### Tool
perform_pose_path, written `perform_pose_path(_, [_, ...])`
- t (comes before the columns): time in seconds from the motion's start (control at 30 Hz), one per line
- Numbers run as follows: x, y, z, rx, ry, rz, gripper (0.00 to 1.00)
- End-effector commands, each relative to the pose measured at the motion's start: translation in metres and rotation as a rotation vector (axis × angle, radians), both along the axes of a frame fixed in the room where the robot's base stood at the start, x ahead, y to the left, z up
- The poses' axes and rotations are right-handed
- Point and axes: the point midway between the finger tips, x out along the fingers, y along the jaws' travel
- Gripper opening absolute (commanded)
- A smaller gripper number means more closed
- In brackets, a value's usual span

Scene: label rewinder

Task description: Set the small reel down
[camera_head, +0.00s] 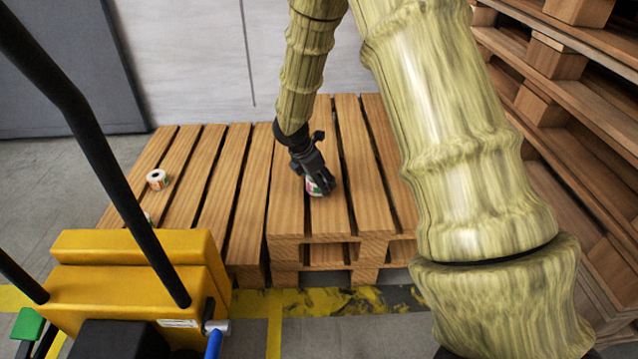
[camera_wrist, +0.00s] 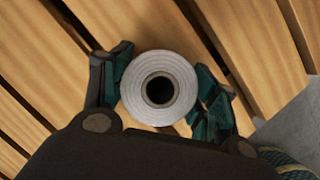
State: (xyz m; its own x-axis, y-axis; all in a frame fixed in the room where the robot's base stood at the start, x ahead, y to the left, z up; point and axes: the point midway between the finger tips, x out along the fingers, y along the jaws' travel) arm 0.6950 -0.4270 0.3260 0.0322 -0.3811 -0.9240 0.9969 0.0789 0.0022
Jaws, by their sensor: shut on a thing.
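The small reel (camera_wrist: 160,68) is a pale roll with a dark round core, seen end-on in the wrist view. The reel is over the front part of the right-hand wooden pallet (camera_head: 345,215). Whether its underside touches the slats cannot be told.
Another small roll (camera_head: 157,179) stands on the lower left pallet (camera_head: 215,190). A yellow pallet jack (camera_head: 135,280) with a dark handle is at the front left. Stacked pallets (camera_head: 560,90) rise at the right. A pale wall (camera_head: 190,60) stands behind. The slats around the gripper are mostly bare.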

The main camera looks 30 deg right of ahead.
Motion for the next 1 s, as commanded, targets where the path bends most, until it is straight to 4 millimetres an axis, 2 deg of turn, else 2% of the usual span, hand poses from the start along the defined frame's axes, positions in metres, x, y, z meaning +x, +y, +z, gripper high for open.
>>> perform_pose_path(0.3, [0.0, 0.0, -0.001, -0.001, 0.001, 0.001, 0.32])
perform_pose_path(0.33, [0.0, 0.0, -0.002, -0.001, 0.001, 0.0, 0.61])
perform_pose_path(0.43, [0.0, 0.0, -0.002, -0.001, 0.001, 0.0, 0.8])
perform_pose_path(0.87, [0.0, 0.0, 0.0, 0.0, -0.001, -0.001, 0.81])
perform_pose_path(1.0, [0.0, 0.004, 0.016, -0.001, -0.002, 0.001, 0.81])
